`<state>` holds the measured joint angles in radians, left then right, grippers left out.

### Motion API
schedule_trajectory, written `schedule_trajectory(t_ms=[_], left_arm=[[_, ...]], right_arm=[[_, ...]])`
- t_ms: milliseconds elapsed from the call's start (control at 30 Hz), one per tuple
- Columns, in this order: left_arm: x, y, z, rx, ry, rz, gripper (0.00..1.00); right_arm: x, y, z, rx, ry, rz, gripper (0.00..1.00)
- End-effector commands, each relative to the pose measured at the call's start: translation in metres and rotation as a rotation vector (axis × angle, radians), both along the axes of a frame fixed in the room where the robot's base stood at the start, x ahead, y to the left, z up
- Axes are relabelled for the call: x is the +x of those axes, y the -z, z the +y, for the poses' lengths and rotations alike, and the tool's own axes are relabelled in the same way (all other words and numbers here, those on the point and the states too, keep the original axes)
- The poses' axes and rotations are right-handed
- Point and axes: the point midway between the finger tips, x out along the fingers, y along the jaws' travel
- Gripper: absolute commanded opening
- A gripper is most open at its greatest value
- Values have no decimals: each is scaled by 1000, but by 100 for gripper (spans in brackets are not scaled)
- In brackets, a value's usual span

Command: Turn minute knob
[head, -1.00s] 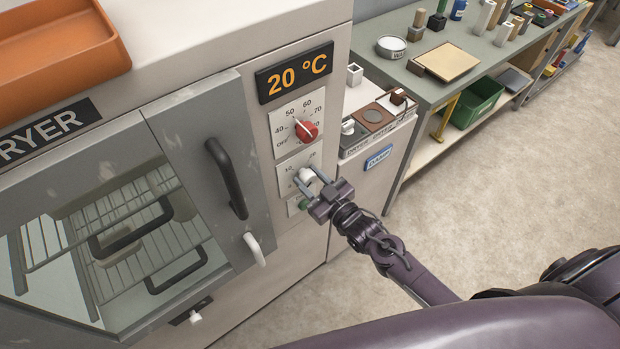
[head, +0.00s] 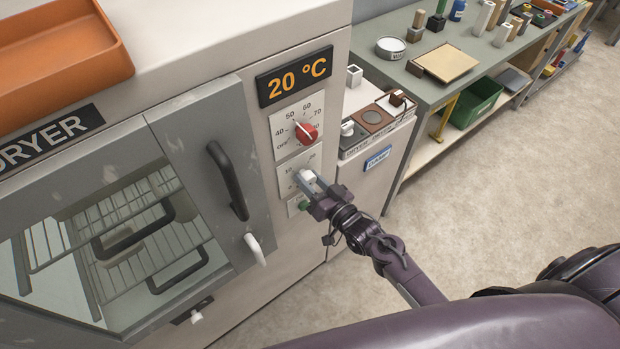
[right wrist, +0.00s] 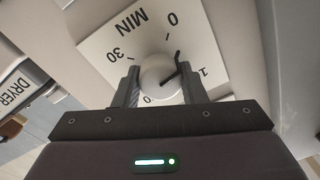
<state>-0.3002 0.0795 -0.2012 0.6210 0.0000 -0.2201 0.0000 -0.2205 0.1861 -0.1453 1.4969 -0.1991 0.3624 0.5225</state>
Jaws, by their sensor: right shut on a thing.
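The white minute knob (head: 307,177) sits on its dial plate (head: 286,179) on the dryer's front, below the red temperature knob (head: 306,133). My right gripper (head: 313,183) is shut on the minute knob, with one finger on each side of it. In the right wrist view the round white knob (right wrist: 160,76) sits between the two grey fingers, and its dark pointer lies toward the right, between the 0 and a partly hidden number. The dial plate (right wrist: 105,48) there reads MIN and 30. My left gripper is out of view.
The display (head: 294,75) reads 20 °C. A black door handle (head: 228,180) and a white lever (head: 254,249) are left of the dial. A green button (head: 303,204) is just below. A workbench (head: 445,48) stands at the right, with open floor before it.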

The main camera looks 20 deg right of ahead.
Motion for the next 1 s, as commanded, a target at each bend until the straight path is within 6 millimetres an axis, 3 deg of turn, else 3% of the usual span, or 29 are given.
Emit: schedule_trajectory(t_ms=[600,1000], left_arm=[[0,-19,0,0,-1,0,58],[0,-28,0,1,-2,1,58]], right_arm=[[0,0,0,548,1,199,15],[0,1,0,815,0,296,15]])
